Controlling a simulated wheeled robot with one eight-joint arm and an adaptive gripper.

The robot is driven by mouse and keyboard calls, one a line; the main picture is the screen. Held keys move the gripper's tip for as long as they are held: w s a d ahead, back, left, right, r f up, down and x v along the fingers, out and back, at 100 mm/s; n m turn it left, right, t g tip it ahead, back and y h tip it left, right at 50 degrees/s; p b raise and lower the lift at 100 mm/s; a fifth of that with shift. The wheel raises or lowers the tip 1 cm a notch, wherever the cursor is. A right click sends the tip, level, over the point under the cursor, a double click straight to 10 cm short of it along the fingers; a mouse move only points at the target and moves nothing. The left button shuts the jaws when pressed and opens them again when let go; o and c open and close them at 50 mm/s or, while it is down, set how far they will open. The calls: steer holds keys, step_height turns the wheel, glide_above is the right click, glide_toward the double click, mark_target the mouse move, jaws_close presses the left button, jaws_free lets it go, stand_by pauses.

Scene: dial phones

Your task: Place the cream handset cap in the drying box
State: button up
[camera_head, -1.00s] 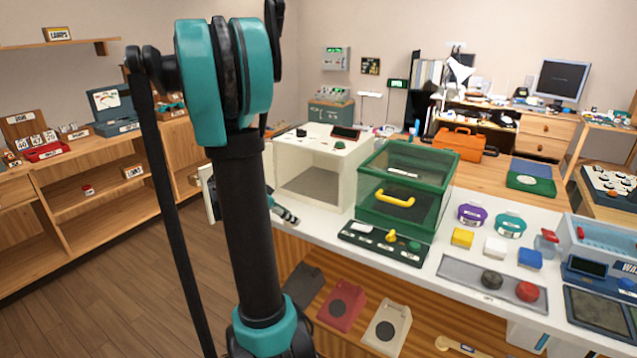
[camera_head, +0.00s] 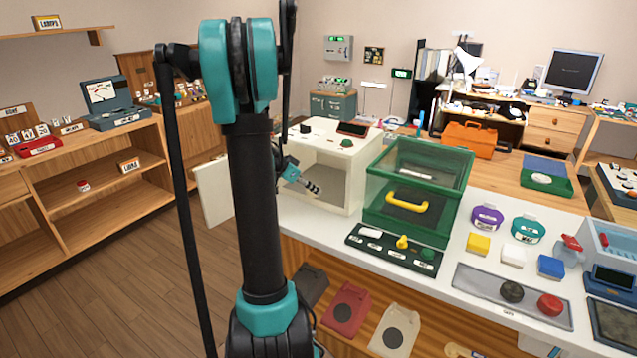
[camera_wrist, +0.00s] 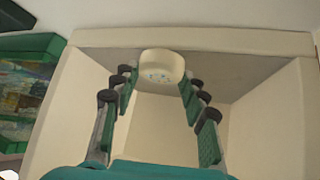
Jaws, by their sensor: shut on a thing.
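The cream handset cap (camera_wrist: 162,66) is a short round piece with small coloured specks on its face. In the wrist view it sits between the fingertips of my gripper (camera_wrist: 158,80), which is shut on it. The drying box appears to be the cream box (camera_head: 355,150) with its front open; its pale walls (camera_wrist: 250,110) fill the wrist view around the fingers. In the head view my gripper (camera_head: 310,186) is at the box's open front, pointing right; the cap cannot be made out there.
The box's open door (camera_head: 214,190) stands out to the left. A green clear-walled case (camera_head: 415,190) with a yellow handle stands close on the right, behind a dark switch panel (camera_head: 395,250). Coloured blocks and a grey tray (camera_head: 470,285) lie further right on the white counter.

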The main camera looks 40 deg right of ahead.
steer(key=d, duration=0.2)
steer(key=w+d, duration=0.1)
steer(key=d, duration=0.2)
steer(key=shift+w+d, duration=0.15)
steer(key=shift+w, duration=0.05)
steer(key=shift+f, duration=0.25)
steer(key=o, duration=1)
steer(key=shift+f, duration=0.1)
steer(key=v, duration=1.2)
steer(key=s+a+f+n+t+y, duration=0.2)
steer(key=s+a+f+n+y, duration=0.1)
steer(key=a, duration=1)
steer(key=s+a+f+n+t+y, duration=0.1)
steer(key=s+a+f+n+y, duration=0.2)
steer(key=s+a+f+n, duration=0.3)
steer(key=s+a+f+n+t+y, duration=0.2)
steer(key=s+a+f+n, duration=0.3)
steer(key=a, duration=1.5)
steer(key=s+n, duration=0.1)
steer(key=n, duration=0.4)
steer(key=shift+a+t+y, duration=0.3)
steer(key=shift+a+y, duration=0.1)
